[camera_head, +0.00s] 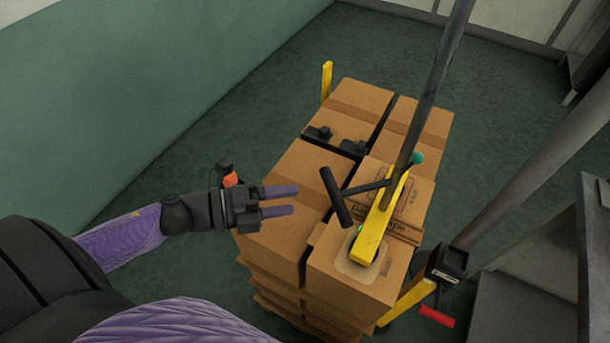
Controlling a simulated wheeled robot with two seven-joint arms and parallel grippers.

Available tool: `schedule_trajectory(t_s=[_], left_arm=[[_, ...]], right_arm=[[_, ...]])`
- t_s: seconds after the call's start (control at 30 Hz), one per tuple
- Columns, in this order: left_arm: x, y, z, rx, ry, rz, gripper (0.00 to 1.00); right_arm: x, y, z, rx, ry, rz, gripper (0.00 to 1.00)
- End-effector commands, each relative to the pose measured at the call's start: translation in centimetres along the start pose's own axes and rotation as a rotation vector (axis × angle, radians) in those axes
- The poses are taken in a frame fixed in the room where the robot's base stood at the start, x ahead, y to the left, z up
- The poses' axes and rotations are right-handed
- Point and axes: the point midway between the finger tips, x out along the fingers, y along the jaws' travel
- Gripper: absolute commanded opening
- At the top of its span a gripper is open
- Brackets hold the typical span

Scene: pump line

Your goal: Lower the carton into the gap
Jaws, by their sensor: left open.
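Brown cartons are stacked in the middle of the head view. A carton with dark print (421,204) lies in the right-hand row, partly under a yellow bar (381,217). I cannot tell whether it hangs from the bar or rests on the stack. The front right carton (345,289) has a pale square patch on top, under the bar's near end. No clear empty gap shows; the bar hides part of the area. My left gripper (294,200) is open and empty, over the front left carton (277,240), left of the dark T-shaped handle (336,196). My right gripper is not in view.
A grey pole (433,85) rises from the bar, beside a teal knob (417,157). Black blocks (352,147) sit in the left row. Yellow posts (326,80) stand at stack corners. A black box with a red handle (436,316) is at right. Green floor is clear behind.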

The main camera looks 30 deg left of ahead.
Motion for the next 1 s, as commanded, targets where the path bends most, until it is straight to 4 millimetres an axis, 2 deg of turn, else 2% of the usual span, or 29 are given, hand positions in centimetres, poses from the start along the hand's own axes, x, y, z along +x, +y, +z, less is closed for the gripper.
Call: schedule_trajectory(t_s=[0.07,0.17,0.4,0.5,0.67,0.9,1.0], left_arm=[[0.1,0.2,0.1,-0.005,-0.008,0.008,0.68],[1.3,0.3,0.2,-0.005,-0.008,0.014,0.68],[7.0,0.3,0.2,-0.003,-0.007,0.012,0.68],[8.5,0.4,0.2,-0.004,-0.008,0.014,0.68],[9.7,0.5,0.2,-0.005,-0.007,0.016,0.68],[9.8,0.5,0.2,-0.004,-0.007,0.017,0.68],[9.8,0.5,0.2,-0.004,-0.007,0.017,0.47]], right_arm=[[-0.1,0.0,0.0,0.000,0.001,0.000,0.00],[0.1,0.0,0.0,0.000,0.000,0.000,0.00],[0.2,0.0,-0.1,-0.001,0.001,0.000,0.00],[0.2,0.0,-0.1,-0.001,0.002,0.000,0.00],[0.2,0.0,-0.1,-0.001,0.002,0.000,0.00],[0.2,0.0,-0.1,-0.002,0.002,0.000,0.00],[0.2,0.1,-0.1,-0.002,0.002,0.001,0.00]])
